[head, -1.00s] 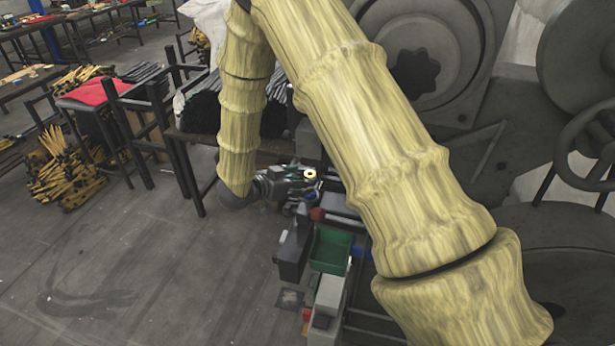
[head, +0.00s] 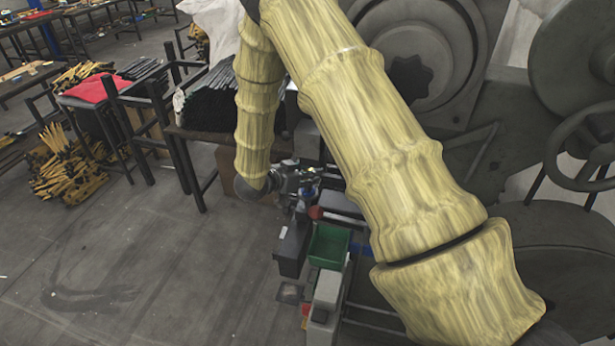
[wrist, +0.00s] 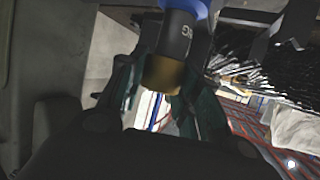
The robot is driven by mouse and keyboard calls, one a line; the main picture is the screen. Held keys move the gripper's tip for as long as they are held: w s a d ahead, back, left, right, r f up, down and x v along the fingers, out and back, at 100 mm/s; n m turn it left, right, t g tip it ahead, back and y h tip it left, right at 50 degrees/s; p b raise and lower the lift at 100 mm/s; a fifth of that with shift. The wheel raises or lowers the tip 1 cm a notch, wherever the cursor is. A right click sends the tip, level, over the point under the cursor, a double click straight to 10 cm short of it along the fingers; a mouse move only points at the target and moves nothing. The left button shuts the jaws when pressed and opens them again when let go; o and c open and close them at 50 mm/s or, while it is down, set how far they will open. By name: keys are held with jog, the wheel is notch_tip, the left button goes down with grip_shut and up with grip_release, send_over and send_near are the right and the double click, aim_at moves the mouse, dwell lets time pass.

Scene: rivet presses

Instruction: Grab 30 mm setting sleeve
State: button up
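The setting sleeve (wrist: 177,38) shows in the wrist view as a dark grey cylinder with a blue band (wrist: 187,7) at its far end and a brass-coloured near end (wrist: 160,76). Pale marking on its body looks like an inverted "30", partly cut off. My gripper (wrist: 176,62) has its dark green fingers on either side of the sleeve, close to it. The fingers look open around it; contact is not clear. In the head view my gripper (head: 307,182) is at the rack beyond the green bin, and the sleeve is mostly hidden there.
A green bin (head: 328,246) and a dark bin (head: 292,246) stand just in front of my gripper. A table with black rods (head: 207,96) is behind it. The large grey press (head: 415,45) stands to the right.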

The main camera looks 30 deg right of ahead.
jog(key=shift+r, duration=0.1)
grip_shut()
jog(key=shift+r, duration=0.1)
